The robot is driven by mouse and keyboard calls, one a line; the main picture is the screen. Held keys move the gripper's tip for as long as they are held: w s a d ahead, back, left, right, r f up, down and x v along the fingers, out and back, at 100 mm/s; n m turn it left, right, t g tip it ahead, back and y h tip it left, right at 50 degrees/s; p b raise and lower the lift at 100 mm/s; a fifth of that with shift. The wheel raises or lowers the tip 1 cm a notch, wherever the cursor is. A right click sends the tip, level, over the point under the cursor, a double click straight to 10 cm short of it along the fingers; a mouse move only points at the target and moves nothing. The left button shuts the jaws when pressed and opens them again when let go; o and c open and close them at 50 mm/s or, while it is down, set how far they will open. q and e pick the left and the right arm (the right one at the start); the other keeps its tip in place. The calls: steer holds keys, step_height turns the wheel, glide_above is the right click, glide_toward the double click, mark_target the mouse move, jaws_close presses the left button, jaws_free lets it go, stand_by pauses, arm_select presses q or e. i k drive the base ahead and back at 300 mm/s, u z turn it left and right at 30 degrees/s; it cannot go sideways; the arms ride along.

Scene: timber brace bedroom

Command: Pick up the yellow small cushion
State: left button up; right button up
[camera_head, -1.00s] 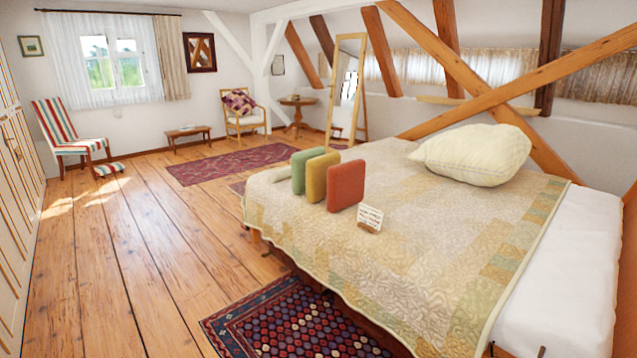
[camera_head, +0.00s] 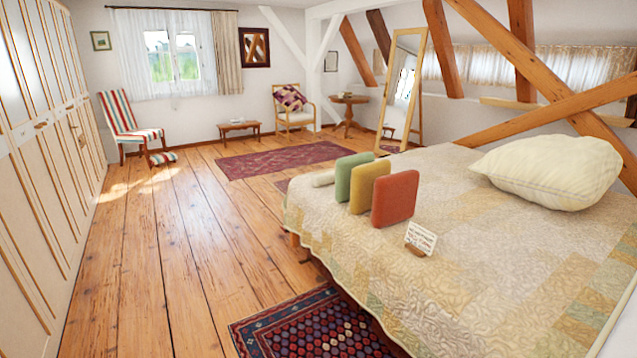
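The yellow small cushion (camera_head: 368,187) stands upright on the bed, between a green cushion (camera_head: 346,177) and a red-orange cushion (camera_head: 395,199). The red-orange cushion partly covers its right side. The three stand close together in a row near the bed's left edge. Neither of my grippers is in view.
The bed (camera_head: 470,240) fills the right side, with a large cream pillow (camera_head: 550,170) and a small sign card (camera_head: 421,238) on it. A patterned rug (camera_head: 310,325) lies beside the bed. The wooden floor (camera_head: 170,260) is open up to the wardrobe (camera_head: 40,170) at left.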

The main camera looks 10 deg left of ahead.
mark_target(364, 177)
steer(key=u, duration=0.3)
steer(key=i, duration=1.6)
steer(key=z, duration=0.6)
